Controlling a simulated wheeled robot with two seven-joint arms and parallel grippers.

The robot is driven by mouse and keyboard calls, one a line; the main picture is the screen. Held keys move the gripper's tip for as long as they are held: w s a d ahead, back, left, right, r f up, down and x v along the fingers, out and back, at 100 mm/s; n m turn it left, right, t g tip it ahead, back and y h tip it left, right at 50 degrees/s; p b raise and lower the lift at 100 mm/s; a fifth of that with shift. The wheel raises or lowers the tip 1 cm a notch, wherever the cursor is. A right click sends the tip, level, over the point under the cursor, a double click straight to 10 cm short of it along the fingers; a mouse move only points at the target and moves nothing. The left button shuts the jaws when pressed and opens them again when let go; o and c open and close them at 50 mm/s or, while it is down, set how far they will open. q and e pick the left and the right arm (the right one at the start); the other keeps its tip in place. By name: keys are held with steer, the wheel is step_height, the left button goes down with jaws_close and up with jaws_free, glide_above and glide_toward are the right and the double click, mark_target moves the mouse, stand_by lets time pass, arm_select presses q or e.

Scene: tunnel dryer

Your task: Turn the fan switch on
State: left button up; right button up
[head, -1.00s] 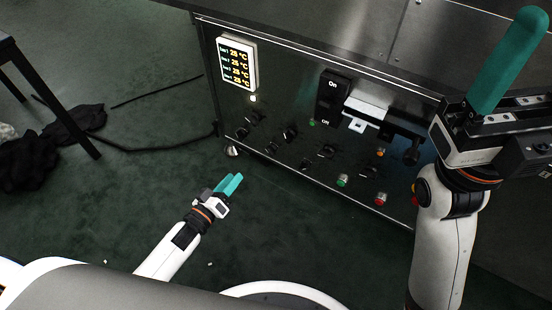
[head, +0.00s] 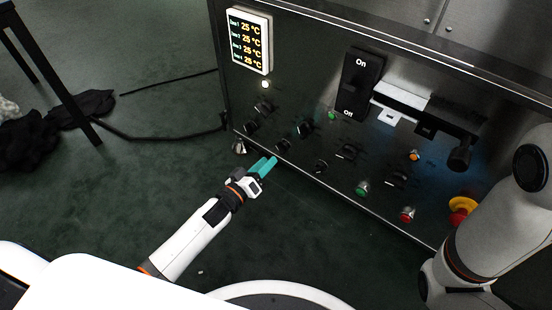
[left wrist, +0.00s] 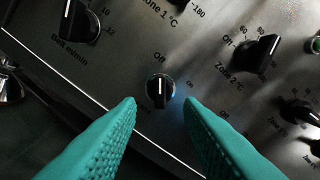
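A small black rotary knob (left wrist: 160,88) with "Off" above it and "On" to its right sits on the panel. Its white pointer line points up, toward "Off". The label below it is mostly hidden, so I cannot read whether it says fan. My left gripper (left wrist: 160,115) is open and empty, with its teal fingertips on either side below the knob. I cannot tell if they touch it. In the head view, my left gripper (head: 265,167) is low before the panel's lower-left knobs. My right gripper is out of frame.
The dark panel carries a large On/Off rocker (head: 358,82), a temperature display (head: 249,40) and several other knobs. A belt knob (left wrist: 80,20) and a Zone 2 knob (left wrist: 262,52) flank the small knob. A red-and-yellow stop button (head: 462,206) is at right. Cables cross the floor.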

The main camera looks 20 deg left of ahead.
mark_target(279, 151)
arm_select(q)
steer(key=b+x, duration=0.1)
steer(key=x, duration=0.3)
steer(key=shift+w+f+b, duration=0.1)
steer(key=shift+f+b, duration=0.05)
steer(key=shift+b, duration=0.25)
steer(key=shift+w+d, duration=0.2)
steer(key=shift+w, duration=0.3)
jaws_close()
